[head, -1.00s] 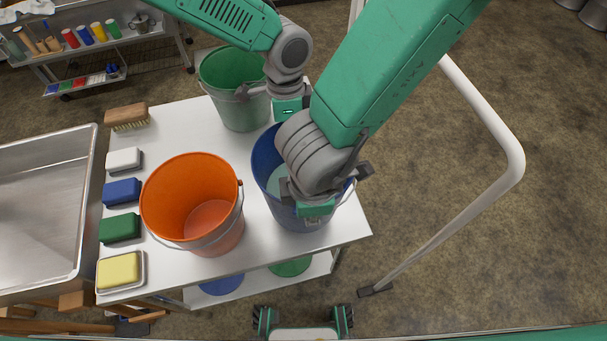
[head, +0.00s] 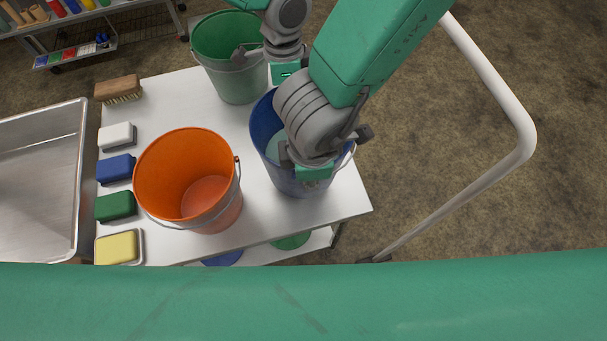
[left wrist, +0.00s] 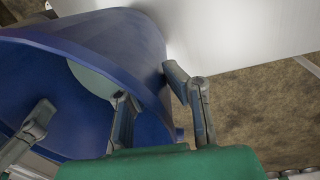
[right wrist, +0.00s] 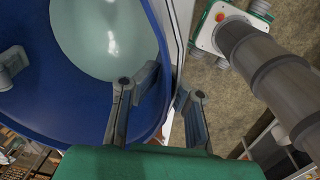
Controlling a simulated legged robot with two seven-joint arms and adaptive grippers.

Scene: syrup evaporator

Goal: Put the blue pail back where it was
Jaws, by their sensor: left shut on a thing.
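The blue pail (head: 301,184) is upright near the right end of the white table (head: 342,202). A pale round area shows inside it. My left gripper (left wrist: 148,88) is shut on its far rim, one finger inside and one outside; the pail wall fills much of the left wrist view (left wrist: 135,42). My right gripper (right wrist: 167,84) is shut on the rim on the near side, also straddling it. In the head view the right wrist hides part of the pail's opening. I cannot tell how high the base is above the table.
The orange pail (head: 190,170) stands close on the left, the green pail (head: 238,80) behind. A brush (head: 118,88) and several sponges line the left edge beside a metal pan (head: 40,180). A white rail (head: 500,85) curves at right. The shelf below holds coloured discs.

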